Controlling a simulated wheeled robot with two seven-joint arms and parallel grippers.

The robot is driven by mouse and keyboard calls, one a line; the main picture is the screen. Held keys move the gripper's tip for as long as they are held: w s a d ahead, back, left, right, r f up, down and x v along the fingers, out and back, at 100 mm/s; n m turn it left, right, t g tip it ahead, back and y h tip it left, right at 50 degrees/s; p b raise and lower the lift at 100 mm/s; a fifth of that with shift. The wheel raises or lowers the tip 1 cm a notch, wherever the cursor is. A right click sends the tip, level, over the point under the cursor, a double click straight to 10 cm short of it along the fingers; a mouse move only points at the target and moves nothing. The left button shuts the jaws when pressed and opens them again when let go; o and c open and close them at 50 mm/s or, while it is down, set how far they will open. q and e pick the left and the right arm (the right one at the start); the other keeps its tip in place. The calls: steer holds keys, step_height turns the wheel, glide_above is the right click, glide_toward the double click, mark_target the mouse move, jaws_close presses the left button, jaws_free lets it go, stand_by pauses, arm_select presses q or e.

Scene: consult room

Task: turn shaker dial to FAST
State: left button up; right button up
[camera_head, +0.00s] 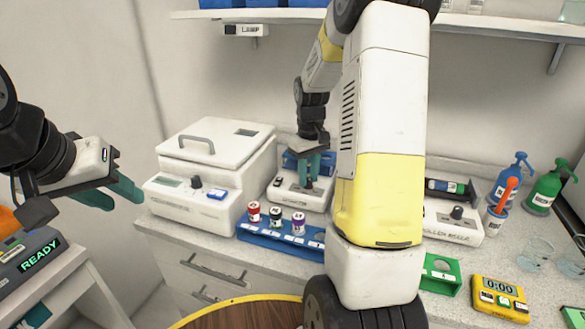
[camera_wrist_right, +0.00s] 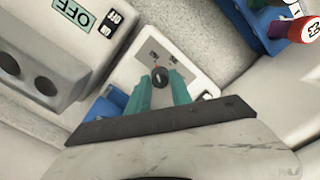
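The shaker (camera_head: 291,192) is a white box on the counter with a dark dial. In the right wrist view its black dial (camera_wrist_right: 160,77) has a red mark and small labels beside it, too small to read. My right gripper (camera_head: 313,165) points down over the shaker. In the right wrist view its teal fingers (camera_wrist_right: 161,86) are apart, with the dial showing between their tips; I cannot tell whether they touch it. My left gripper (camera_head: 115,190) is open and empty at the left, away from the counter devices.
A lidded white device (camera_head: 215,150) stands left of the shaker. A blue rack (camera_head: 270,240) with several capped vials is in front. Another dial device (camera_head: 455,222), spray bottles (camera_head: 511,178) and a yellow timer (camera_head: 500,298) are at the right. A shelf (camera_head: 490,22) runs above.

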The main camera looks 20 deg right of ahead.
mark_target(308, 179)
steer(key=o, duration=0.3)
steer(key=shift+o, duration=0.2)
step_height(308, 179, up, 8)
steer(key=shift+f, duration=0.15)
stand_by(0.4)
